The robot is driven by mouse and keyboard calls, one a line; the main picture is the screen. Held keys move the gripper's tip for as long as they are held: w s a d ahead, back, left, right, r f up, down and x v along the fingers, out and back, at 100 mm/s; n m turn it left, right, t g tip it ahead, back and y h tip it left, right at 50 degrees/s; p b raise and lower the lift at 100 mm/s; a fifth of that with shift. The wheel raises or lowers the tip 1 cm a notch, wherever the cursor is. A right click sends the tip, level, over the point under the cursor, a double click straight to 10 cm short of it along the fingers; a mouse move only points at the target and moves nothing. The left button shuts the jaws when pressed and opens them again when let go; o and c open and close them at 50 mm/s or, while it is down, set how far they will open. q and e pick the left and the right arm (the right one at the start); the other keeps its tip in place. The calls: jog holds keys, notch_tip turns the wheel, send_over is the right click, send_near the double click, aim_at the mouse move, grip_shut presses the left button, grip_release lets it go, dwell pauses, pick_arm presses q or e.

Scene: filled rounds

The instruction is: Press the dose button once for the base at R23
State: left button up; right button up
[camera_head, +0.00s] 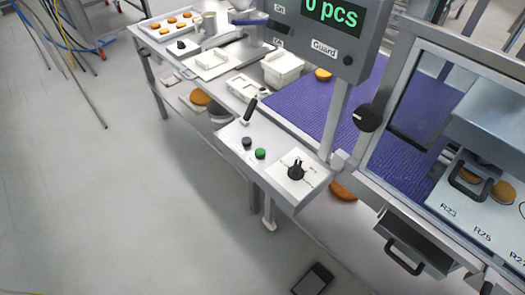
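A grey control panel (283,190) in the middle carries a black button (247,142), a green button (260,153), a black lever (249,110) and a black rotary knob (296,170). I cannot read which button is for dosing. At the right, a light plate (438,203) is marked R23, R25 and a partly cut-off R27. Brown round bases (503,191) sit behind the labels; a black handle (468,182) partly covers the one near R23. Neither gripper shows.
A clear guard door (425,85) with a black knob (367,117) stands before the right machine. A drawer handle (404,257) juts out below. A purple belt (310,105) runs behind the panel. A tray of rounds (150,30) is far left. The left floor is mostly clear.

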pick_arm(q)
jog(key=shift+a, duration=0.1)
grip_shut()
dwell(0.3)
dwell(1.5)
